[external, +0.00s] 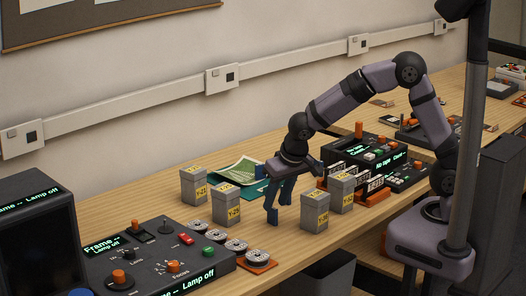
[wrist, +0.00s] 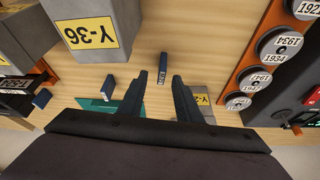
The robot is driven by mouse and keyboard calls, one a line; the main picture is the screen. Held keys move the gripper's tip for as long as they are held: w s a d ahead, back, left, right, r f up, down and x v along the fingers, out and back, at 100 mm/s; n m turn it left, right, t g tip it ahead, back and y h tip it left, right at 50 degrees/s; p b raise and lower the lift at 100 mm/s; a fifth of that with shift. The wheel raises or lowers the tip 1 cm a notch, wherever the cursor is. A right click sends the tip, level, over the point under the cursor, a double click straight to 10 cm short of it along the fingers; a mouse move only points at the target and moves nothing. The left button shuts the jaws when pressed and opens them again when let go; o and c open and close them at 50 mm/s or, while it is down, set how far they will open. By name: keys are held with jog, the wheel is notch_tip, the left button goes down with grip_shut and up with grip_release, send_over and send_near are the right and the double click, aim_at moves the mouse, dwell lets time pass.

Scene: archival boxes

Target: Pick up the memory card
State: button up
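A small dark-blue piece with a lettered label (wrist: 162,67) lies on the wooden table in the wrist view, just beyond and between my fingertips; it looks like the memory card. A second small blue piece with a pale end (wrist: 108,88) lies to its left, by a teal sheet (wrist: 132,103). My gripper (wrist: 160,78) is open and empty, with a clear gap between its fingers. In the external view my gripper (external: 277,205) points down over the table, between two pairs of grey boxes. I cannot make out the labelled piece there.
A grey box marked Y-36 (wrist: 92,25) stands close at the upper left of the wrist view. Round labelled reels on an orange tray (wrist: 238,78) lie at the right. More grey boxes (external: 226,207) stand left of the gripper, and a control panel (external: 160,258) sits farther left.

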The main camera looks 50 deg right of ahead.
aim_at(273, 208)
jog(key=shift+p+x, duration=0.3)
jog(key=shift+x, duration=1.85)
jog(key=shift+s+a, duration=0.1)
jog(key=shift+a, duration=0.05)
jog(key=shift+c, duration=0.7)
grip_shut()
jog(key=shift+r, duration=0.15)
